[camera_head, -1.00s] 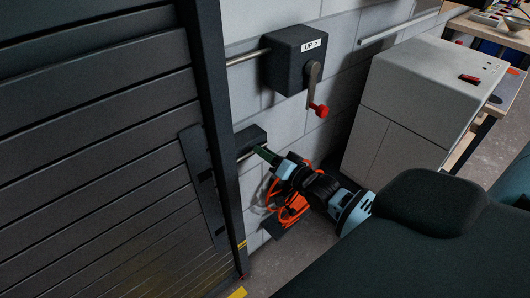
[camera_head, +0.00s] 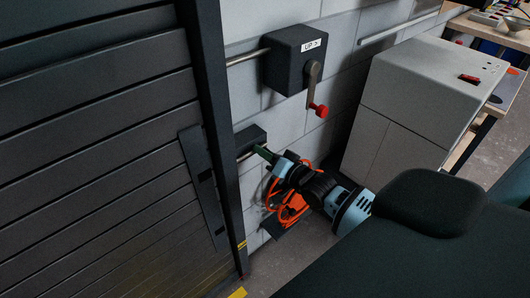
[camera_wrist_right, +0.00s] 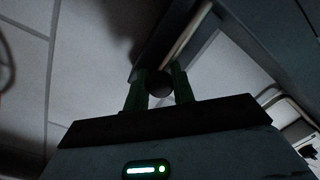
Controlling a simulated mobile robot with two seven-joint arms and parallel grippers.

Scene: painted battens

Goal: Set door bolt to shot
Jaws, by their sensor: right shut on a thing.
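The door bolt's dark housing (camera_head: 250,138) is on the block wall just right of the dark door frame. A thin pale bolt rod (camera_head: 246,155) shows below it. My right gripper (camera_head: 261,151) reaches up to the bolt from the lower right. In the right wrist view its two green fingers (camera_wrist_right: 159,88) are shut on a dark round knob (camera_wrist_right: 159,82), and the pale rod (camera_wrist_right: 188,35) runs beyond it. The gripper hides part of the bolt in the head view. How far the rod enters the frame is hard to tell. My left gripper is not in view.
A slatted dark door (camera_head: 95,130) fills the left. A crank box (camera_head: 291,62) with a red-knobbed handle (camera_head: 319,110) is on the wall above the bolt. An orange hose or cable (camera_head: 290,210) hangs behind my right wrist. A grey cabinet (camera_head: 425,90) stands to the right.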

